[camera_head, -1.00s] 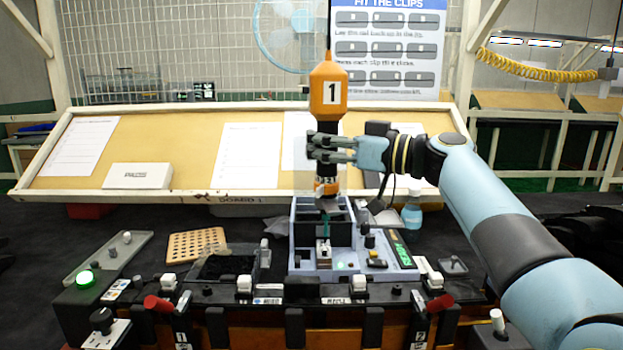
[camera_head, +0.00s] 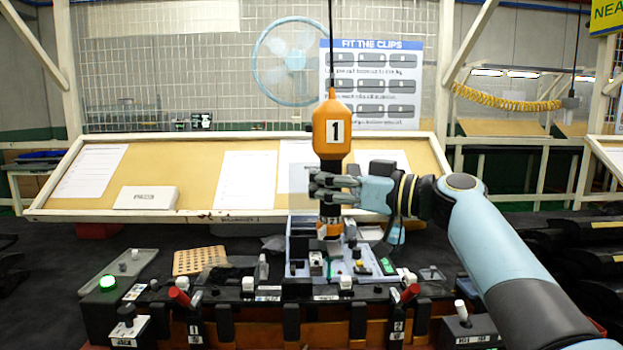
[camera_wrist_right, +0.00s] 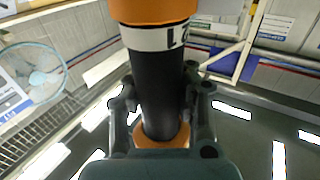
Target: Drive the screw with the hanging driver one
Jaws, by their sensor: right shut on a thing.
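The hanging driver (camera_head: 333,131) is orange with a white label reading 1 and hangs on a dark cord from above. My right gripper (camera_head: 325,189) is shut around its black lower shaft, and the driver stands about upright. In the right wrist view the fingers (camera_wrist_right: 163,110) lie on both sides of the black shaft (camera_wrist_right: 155,85). The driver's lower end is above or in front of the grey fixture (camera_head: 300,240) on the bench; I cannot tell whether it touches. The screw cannot be made out. My left gripper is not in view.
A tan perforated block (camera_head: 199,260) and a grey tray (camera_head: 133,268) lie to the left. A green lamp (camera_head: 107,282) is lit at the bench's left end. Red-handled clamps (camera_head: 180,298) line the front edge. A sloping board (camera_head: 230,205) stands behind.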

